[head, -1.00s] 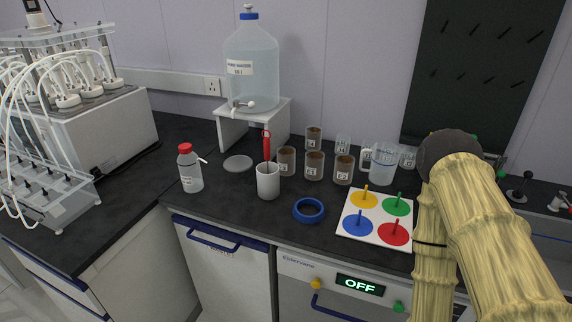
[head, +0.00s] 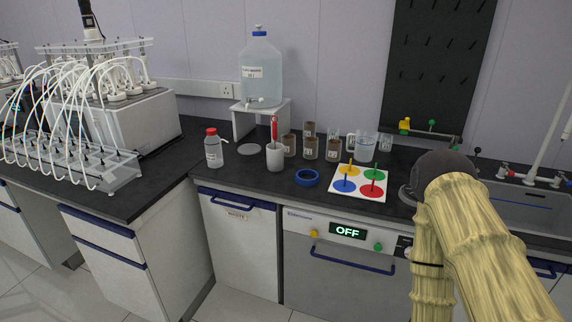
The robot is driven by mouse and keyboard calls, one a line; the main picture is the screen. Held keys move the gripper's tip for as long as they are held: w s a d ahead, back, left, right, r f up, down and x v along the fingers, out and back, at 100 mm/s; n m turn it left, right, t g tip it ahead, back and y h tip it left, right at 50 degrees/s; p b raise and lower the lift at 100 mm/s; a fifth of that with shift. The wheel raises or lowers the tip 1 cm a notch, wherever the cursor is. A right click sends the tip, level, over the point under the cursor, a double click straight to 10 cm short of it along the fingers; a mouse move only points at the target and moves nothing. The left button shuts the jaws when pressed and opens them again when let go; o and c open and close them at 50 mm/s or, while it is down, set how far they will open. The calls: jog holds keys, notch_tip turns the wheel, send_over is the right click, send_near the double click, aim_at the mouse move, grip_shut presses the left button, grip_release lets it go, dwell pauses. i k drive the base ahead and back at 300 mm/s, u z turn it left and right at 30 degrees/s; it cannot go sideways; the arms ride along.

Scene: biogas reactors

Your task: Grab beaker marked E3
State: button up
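Several small beakers stand in a cluster on the dark counter, right of the white stand. Some have brown contents: a left one (head: 289,146), a back one (head: 309,129), a middle one (head: 311,148) and a right one (head: 334,150). Clear beakers stand behind and to the right, one of them (head: 385,142) beside the pitcher. Their labels are too small to read, so I cannot tell which is marked E3. My arm, in a yellowish sleeve, fills the lower right. My gripper does not show.
A white cup with a red-handled tool (head: 275,158), a blue ring (head: 307,177), a red-capped bottle (head: 213,150) and a board of coloured discs (head: 358,183) stand in front. A handled pitcher (head: 366,147) is right of the beakers. A sink (head: 530,205) lies far right.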

aim_at(288, 141)
jog(key=u, duration=0.95)
jog(key=i, duration=0.85)
jog(key=z, duration=0.5)
jog(key=i, duration=0.65)
jog(key=z, duration=0.55)
